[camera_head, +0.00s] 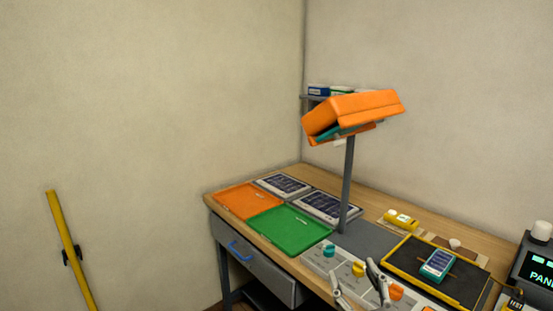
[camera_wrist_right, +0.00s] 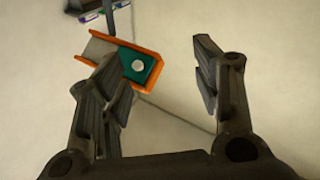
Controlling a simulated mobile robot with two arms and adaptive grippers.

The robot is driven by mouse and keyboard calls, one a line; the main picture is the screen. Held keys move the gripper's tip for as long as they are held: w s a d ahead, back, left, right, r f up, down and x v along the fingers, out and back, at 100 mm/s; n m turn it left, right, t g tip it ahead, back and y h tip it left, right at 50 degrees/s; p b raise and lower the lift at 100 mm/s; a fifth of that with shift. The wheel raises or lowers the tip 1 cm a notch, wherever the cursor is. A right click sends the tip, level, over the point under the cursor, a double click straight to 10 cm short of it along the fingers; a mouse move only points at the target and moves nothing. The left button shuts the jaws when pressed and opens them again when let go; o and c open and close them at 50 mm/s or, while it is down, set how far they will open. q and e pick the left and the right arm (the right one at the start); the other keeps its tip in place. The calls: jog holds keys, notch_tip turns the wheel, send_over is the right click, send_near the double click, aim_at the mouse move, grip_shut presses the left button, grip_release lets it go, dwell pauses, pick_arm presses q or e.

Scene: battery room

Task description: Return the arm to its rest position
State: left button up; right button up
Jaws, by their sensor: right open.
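My right gripper (camera_head: 358,287) shows at the bottom of the head view, in front of the control panel with coloured knobs. Its two fingers are apart and nothing is between them. My left gripper is in neither view.
The wooden desk holds an orange tray (camera_head: 240,202), a green tray (camera_head: 288,230), a knob panel (camera_head: 318,262) and a yellow-edged black mat (camera_head: 459,290) bearing a teal device (camera_head: 438,264). A yellow meter (camera_head: 401,219) lies behind. A dark display unit (camera_head: 536,265) stands right. A yellow pole (camera_head: 70,245) is far left.

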jog(key=s+d+f+m+g+h, duration=0.25)
jog(key=s+f+g, duration=0.25)
jog(key=s+f, duration=0.45)
jog(key=s+d+f+m+g+h, duration=0.15)
jog(key=s+d+f+g, duration=0.35)
jog(key=f, duration=0.7)
jog(key=s+a+f+n+g, duration=0.1)
jog(key=s+f+g, duration=0.2)
jog(key=s, duration=0.4)
jog(key=s+a+f+g, duration=0.2)
jog(key=s+g, duration=0.1)
jog(key=s, duration=0.3)
notch_tip(320, 180, down, 27)
jog(key=s+g, duration=0.1)
jog(key=s, duration=0.1)
jog(key=s+d+f, duration=0.1)
jog(key=s+f, duration=0.6)
jog(key=s, duration=0.1)
jog(key=s+d+f+g, duration=0.1)
jog(key=s+d+f, duration=0.1)
jog(key=s+f, duration=0.6)
jog(key=shift+d+g, duration=0.3)
